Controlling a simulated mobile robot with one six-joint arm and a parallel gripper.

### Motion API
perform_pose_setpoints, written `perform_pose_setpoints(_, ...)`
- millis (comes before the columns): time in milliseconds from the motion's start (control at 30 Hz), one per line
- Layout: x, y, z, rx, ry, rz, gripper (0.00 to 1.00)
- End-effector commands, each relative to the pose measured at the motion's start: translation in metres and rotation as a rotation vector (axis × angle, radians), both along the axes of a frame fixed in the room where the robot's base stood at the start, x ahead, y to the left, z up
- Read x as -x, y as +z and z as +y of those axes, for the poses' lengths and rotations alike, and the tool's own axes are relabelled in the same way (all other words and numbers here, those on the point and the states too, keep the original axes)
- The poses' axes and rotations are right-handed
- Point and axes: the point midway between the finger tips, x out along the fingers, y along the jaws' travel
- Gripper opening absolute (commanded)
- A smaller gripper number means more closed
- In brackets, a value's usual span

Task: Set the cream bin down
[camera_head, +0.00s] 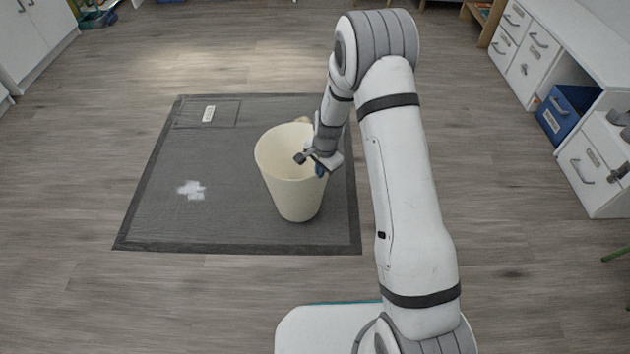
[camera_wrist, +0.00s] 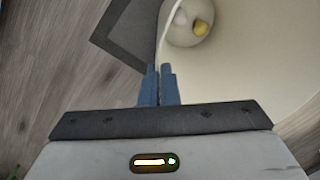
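The cream bin (camera_head: 290,185) is upright over the dark grey mat, right of the mat's middle. I cannot tell whether its base touches the mat or hangs just above it. My gripper (camera_head: 318,165) is at the bin's right rim. In the wrist view, the blue fingers (camera_wrist: 159,85) are close together, with the edge of the bin's wall (camera_wrist: 225,70) between them. The bin's inside fills the right of that view. A small yellow thing (camera_wrist: 201,28) shows at the pale round bottom.
The dark grey mat (camera_head: 235,225) has a white cross mark (camera_head: 191,190) and a small label (camera_head: 208,113). White drawers and a blue box (camera_head: 567,112) stand at the right. A white cabinet (camera_head: 30,40) stands at the far left. The wooden floor around the mat is clear.

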Motion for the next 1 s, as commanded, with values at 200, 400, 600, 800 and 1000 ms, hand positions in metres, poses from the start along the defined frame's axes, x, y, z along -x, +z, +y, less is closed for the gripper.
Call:
perform_pose_setpoints(200,0.0,-0.031,0.0,-0.001,-0.001,0.001,0.0)
perform_pose_setpoints(400,-0.001,-0.052,-0.001,-0.001,0.0,-0.002,0.0)
perform_pose_setpoints(600,-0.001,-0.05,-0.001,-0.001,-0.001,-0.002,0.0)
perform_pose_setpoints(800,-0.001,-0.053,-0.001,0.0,-0.001,-0.001,0.07)
perform_pose_setpoints(1000,-0.001,-0.053,-0.001,0.0,-0.001,-0.001,0.23)
